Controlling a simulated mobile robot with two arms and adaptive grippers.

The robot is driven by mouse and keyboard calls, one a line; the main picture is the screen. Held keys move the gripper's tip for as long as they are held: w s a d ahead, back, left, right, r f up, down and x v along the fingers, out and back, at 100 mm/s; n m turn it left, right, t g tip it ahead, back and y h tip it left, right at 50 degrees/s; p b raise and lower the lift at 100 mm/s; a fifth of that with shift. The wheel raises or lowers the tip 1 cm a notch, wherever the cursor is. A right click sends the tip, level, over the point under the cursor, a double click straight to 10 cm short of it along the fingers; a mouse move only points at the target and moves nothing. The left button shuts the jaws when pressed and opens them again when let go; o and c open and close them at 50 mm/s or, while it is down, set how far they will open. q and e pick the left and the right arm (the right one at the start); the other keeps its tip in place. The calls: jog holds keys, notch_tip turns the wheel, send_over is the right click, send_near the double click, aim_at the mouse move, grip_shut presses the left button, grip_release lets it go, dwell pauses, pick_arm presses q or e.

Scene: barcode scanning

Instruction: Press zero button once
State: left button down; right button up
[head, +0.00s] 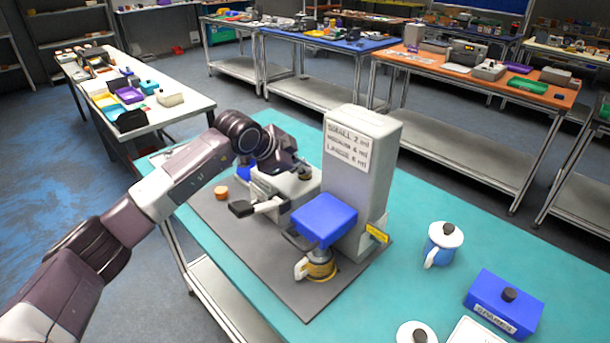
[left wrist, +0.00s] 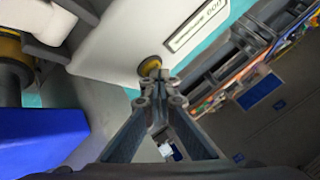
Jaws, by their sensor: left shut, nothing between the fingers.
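My left gripper (head: 297,164) reaches in from the left over a low white unit (head: 290,184) beside the tall grey-white machine (head: 362,165). In the left wrist view its fingers (left wrist: 161,82) are shut with nothing between them. Their tips appear right at a small round yellow-and-dark button (left wrist: 149,65) on the edge of a white housing (left wrist: 120,35). I cannot tell whether they touch it. A framed display with digits (left wrist: 197,25) is on that housing. No zero label is readable on the button. My right gripper is not in view.
A blue block (head: 325,218) juts from the machine above a white-handled cup (head: 302,268). A small orange cylinder (head: 221,192) stands on the grey mat (head: 225,225). A blue-and-white pot (head: 443,243) and a blue box (head: 503,305) stand at the right of the teal table (head: 405,285).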

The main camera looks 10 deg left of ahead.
aim_at(303, 176)
pick_arm(q)
jog(key=shift+f, duration=0.25)
jog(key=shift+r, duration=0.1)
jog(key=shift+r+p, duration=0.4)
jog(key=shift+r, duration=0.4)
jog(key=shift+r+p, duration=1.35)
jog(key=shift+r, duration=1.25)
jog(key=shift+f, duration=0.1)
